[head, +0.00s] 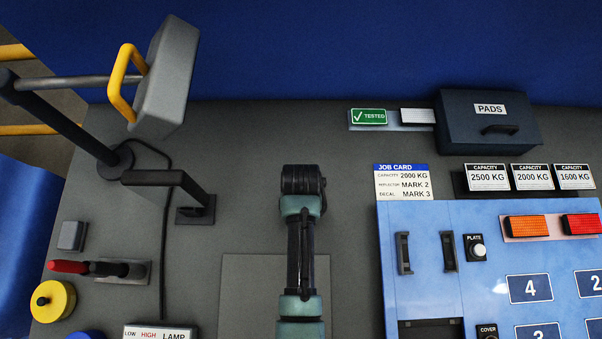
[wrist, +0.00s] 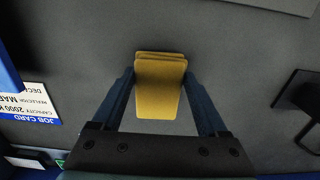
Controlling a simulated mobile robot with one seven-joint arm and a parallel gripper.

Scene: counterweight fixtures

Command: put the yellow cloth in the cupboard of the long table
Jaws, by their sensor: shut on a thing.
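The yellow cloth (wrist: 160,88) shows in the wrist view as a small folded pad between the two fingers of my gripper (wrist: 160,76). The fingers touch its sides and are shut on it. Grey worktop lies behind it; I cannot tell how high the cloth is above it. In the head view my arm reaches over the middle of the grey worktop (head: 250,180), and it hides the fingers and the cloth. No cupboard opening can be made out in either view.
A blue panel (head: 420,220) with lights and numbered plates is at right. The job card (head: 403,182) lies above it, and the PADS box (head: 488,120) stands at the back. A lamp (head: 165,80) on an arm, a black bracket (head: 195,210) and a yellow knob (head: 52,300) are at left.

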